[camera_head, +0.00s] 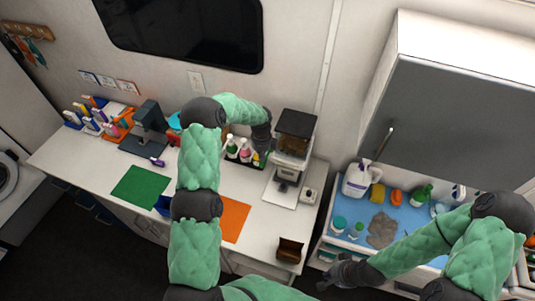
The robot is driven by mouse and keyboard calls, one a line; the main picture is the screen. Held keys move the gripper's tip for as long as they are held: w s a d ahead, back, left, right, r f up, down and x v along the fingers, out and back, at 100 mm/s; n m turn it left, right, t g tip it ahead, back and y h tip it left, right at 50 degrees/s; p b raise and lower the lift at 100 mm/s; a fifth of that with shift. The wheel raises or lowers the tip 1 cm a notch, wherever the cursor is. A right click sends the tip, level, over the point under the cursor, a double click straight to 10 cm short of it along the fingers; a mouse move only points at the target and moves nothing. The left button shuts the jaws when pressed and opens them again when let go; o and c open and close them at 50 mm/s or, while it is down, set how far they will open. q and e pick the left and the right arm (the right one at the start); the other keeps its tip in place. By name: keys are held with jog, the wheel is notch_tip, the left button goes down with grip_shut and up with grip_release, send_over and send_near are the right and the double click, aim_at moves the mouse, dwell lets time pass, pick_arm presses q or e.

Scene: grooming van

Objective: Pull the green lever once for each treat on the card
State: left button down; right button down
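A treat dispenser (292,140) with a dark hopper on top and a pale body stands at the right end of the white counter. My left gripper (262,150) is at the dispenser's left side, pointing down; its fingers are too small and dark to tell open from shut. I cannot make out the green lever clearly; it may be hidden by the gripper. Several small cards (107,82) hang on the wall at the left, too small to read. My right gripper (333,274) is low, in front of the gap between counter and blue-topped unit, away from the dispenser.
The counter (200,245) bears a green mat (140,187), an orange mat (235,217), a bottle caddy (240,152) beside my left gripper, and a brown box (290,250) near the front edge. A blue-topped unit (400,215) with bottles stands right, under a grey cabinet (450,110).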

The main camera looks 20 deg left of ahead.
aim_at(262, 166)
pick_arm(q)
jog(key=shift+f+b, duration=2.9)
jog(key=shift+f, duration=0.9)
jog(key=shift+r, duration=0.1)
jog(key=shift+r+p, duration=1.75)
jog(key=shift+r, duration=2)
jog(key=shift+f, duration=0.1)
jog(key=shift+f+b, duration=2.8)
jog(key=shift+f, duration=0.95)
jog(key=shift+r, duration=0.15)
